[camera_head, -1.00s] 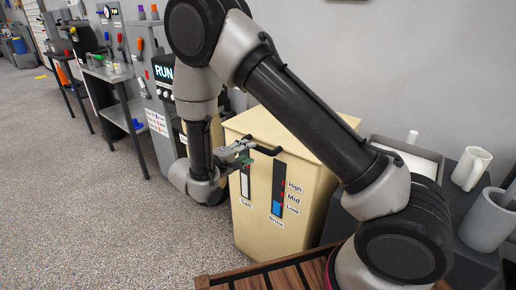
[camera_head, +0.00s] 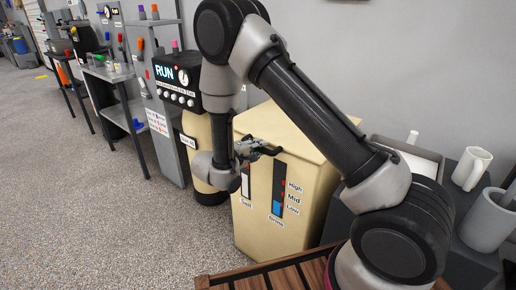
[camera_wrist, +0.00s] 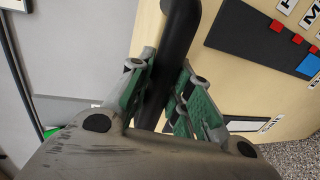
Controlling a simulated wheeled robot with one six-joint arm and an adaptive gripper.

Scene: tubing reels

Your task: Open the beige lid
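The beige lid (camera_head: 300,140) is the top of a tall beige bin (camera_head: 307,210) and looks closed in the head view. A black bar handle (camera_head: 271,151) sticks out at its front edge. My gripper (camera_head: 256,148) is at this handle. In the wrist view, the black handle (camera_wrist: 176,55) runs between the green-padded fingers of my gripper (camera_wrist: 168,75), one finger on each side. The fingertips look very close to the bar, but I cannot tell whether they press on it. The far part of the handle is hidden by the gripper in the head view.
A tan cylinder under a black control unit (camera_head: 172,82) marked RUN stands close to the left of the bin. A dark table with a white mug (camera_head: 472,168) and a grey cup (camera_head: 488,218) is at the right. A wooden slatted surface (camera_head: 285,275) is in front. Floor at the left is clear.

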